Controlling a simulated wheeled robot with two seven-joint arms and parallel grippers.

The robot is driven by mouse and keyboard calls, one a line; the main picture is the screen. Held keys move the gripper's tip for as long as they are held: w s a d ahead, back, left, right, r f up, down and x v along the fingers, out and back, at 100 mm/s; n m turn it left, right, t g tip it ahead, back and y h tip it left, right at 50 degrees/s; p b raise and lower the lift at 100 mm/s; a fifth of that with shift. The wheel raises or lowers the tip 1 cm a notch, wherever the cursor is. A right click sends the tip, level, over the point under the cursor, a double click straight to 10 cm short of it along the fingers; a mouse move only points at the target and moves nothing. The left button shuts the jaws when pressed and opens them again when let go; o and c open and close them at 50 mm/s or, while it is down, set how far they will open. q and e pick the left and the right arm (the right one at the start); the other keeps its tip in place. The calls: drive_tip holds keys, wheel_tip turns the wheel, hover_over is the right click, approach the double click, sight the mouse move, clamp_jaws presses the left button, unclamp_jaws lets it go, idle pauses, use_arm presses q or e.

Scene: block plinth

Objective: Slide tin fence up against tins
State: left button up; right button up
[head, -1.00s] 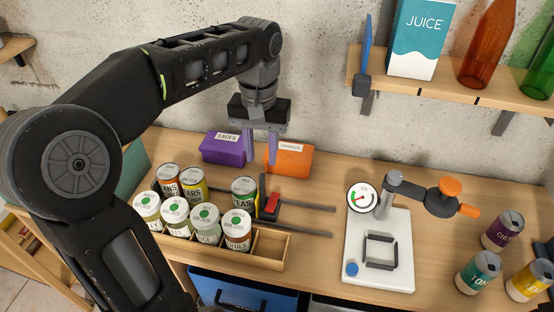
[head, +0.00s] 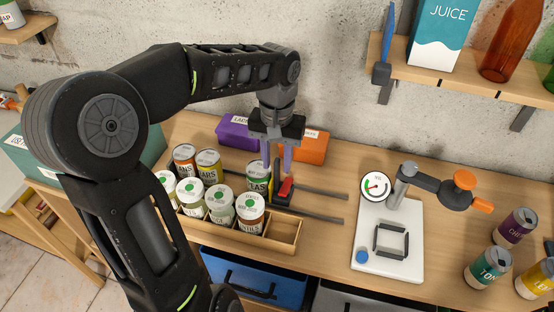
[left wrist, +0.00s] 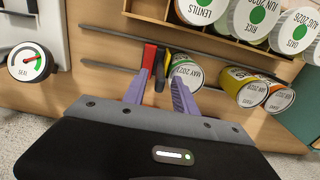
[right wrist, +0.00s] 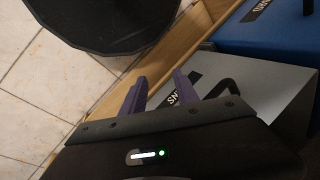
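The tin fence (head: 283,197), a dark upright plate with a yellow edge and a red block, sits between two dark rails on the bench. It also shows in the left wrist view (left wrist: 150,57). A green-labelled peas tin (head: 257,176) stands close to its left side; I cannot tell whether they touch. Further left, past a gap, stand an orange-labelled tin (head: 185,157) and a yellow-labelled tin (head: 207,166). My left gripper (head: 278,163) is open, fingers down, just above and behind the fence. My right gripper (right wrist: 160,85) is open and empty, away from the tins.
Purple (head: 233,132) and orange (head: 312,148) boxes stand behind. A white scale (head: 388,268) with a dial is to the right. Below my right gripper are a grey drawer box (right wrist: 250,83) and dark bin (right wrist: 98,22).

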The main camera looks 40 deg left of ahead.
use_arm(q)
drive_tip(key=shift+f, duration=0.2)
drive_tip(key=shift+c, duration=0.2)
clamp_jaws()
idle(1.2)
